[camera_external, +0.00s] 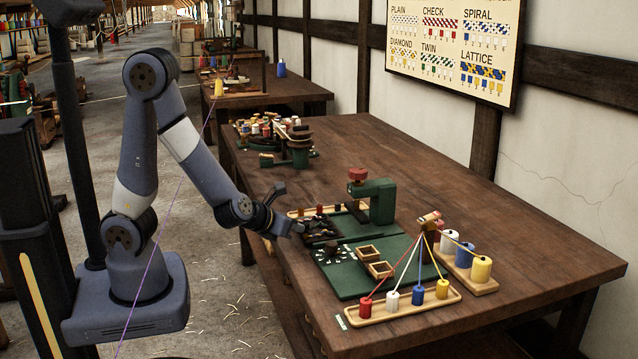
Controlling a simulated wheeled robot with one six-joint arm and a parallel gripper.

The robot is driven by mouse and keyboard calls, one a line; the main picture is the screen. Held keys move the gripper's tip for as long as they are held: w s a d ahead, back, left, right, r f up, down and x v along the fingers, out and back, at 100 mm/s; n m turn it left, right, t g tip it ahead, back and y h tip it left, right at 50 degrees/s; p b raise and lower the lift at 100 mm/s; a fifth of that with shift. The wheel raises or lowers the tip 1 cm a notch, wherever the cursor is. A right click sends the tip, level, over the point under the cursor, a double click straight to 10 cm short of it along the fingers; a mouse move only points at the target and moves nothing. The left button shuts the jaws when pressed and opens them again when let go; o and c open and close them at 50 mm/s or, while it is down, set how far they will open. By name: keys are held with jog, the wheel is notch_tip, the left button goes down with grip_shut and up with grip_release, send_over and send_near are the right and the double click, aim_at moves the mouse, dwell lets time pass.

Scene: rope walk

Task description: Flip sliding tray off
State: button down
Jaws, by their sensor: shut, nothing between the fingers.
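My gripper (299,228) is shut and empty. It reaches in from the left over the near-left edge of the table, beside a dark tray (318,238) with small pieces in it. Whether it touches this tray is too small to tell. Two small open wooden trays (368,253) lie on a green board (345,284) to the right of my gripper. Which of these is the sliding tray I cannot tell, and no switch is clearly visible. A green press-like device (379,200) with a red knob (358,174) stands just behind the dark tray.
A wooden rack (400,309) holds red, white, blue and yellow bobbins, with strands rising to a wooden head (430,218). Larger spools (481,268) stand at the right. A cluttered green device (290,142) sits farther back. The table's right half (480,195) is largely clear.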

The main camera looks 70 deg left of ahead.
aim_at(327, 233)
jog(key=w, duration=0.9)
jog(key=shift+w+r+b, duration=0.15)
jog(key=shift+b, duration=0.2)
jog(key=shift+s+d, duration=0.25)
jog(key=shift+s, duration=0.1)
jog(key=s, duration=0.1)
jog(key=s+d, duration=0.1)
jog(key=s, duration=0.1)
jog(key=shift+s+d+b, duration=0.15)
jog(key=shift+d+b, duration=0.1)
jog(key=shift+b, duration=0.05)
jog(key=p+v, duration=0.2)
jog(key=v, duration=0.7)
jog(key=shift+s, duration=0.35)
jog(key=shift+w, duration=0.1)
